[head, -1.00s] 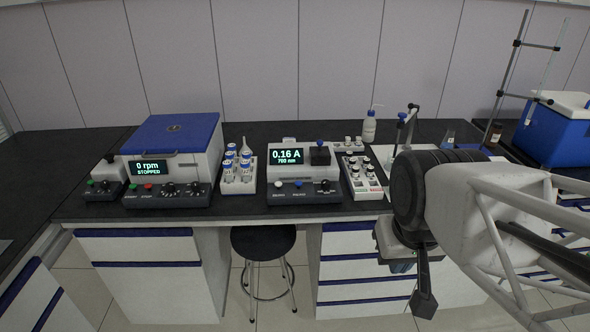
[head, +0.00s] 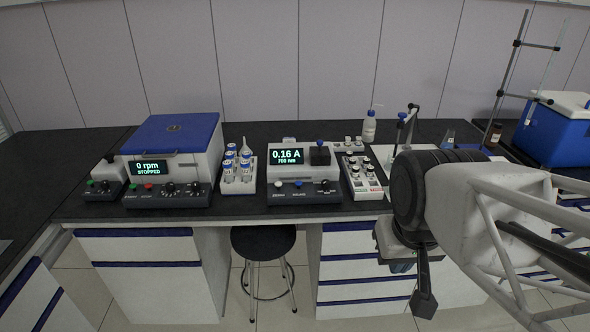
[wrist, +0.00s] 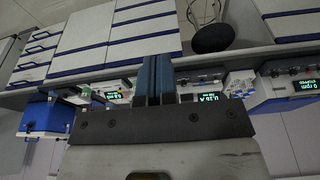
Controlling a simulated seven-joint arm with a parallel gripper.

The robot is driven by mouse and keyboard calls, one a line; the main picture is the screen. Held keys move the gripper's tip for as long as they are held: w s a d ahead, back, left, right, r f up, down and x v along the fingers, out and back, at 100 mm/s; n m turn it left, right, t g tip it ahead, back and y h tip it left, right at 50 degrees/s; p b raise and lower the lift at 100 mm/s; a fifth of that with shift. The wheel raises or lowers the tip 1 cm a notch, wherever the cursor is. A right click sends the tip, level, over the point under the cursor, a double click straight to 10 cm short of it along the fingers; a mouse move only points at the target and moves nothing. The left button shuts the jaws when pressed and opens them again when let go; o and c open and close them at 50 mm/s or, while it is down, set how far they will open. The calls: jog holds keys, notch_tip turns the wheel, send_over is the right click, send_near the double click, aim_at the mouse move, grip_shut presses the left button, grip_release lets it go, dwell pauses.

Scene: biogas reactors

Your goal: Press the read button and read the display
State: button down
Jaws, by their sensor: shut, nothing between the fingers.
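The photometer (head: 304,174) stands on the dark bench in the middle of the head view. Its display (head: 286,157) reads 0.16 A and 760 nm. Its front panel has a white button (head: 278,185), a blue button (head: 299,184) and a dark knob (head: 325,184); their labels are too small to read surely. The display also shows upside down in the wrist view (wrist: 207,98). My gripper (head: 424,303) hangs in front of the bench drawers, right of and below the photometer, touching nothing. In the wrist view its two blue fingers (wrist: 154,80) are together and empty.
A centrifuge (head: 172,150) showing 0 rpm STOPPED stands at left, with a tube rack (head: 238,185) beside it. A cuvette rack (head: 362,178) and wash bottle (head: 369,127) are right of the photometer. A stool (head: 263,241) stands below. The air before the photometer is clear.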

jog(key=m+t+y, duration=0.2)
jog(key=t+y, duration=0.3)
jog(key=y, duration=0.1)
send_over(300, 182)
notch_tip(300, 182, down, 10)
jog(key=shift+r, duration=0.15)
jog(key=shift+f, duration=0.2)
jog(key=shift+f, duration=4.2)
jog(key=shift+f, duration=0.15)
jog(key=shift+f, duration=0.25)
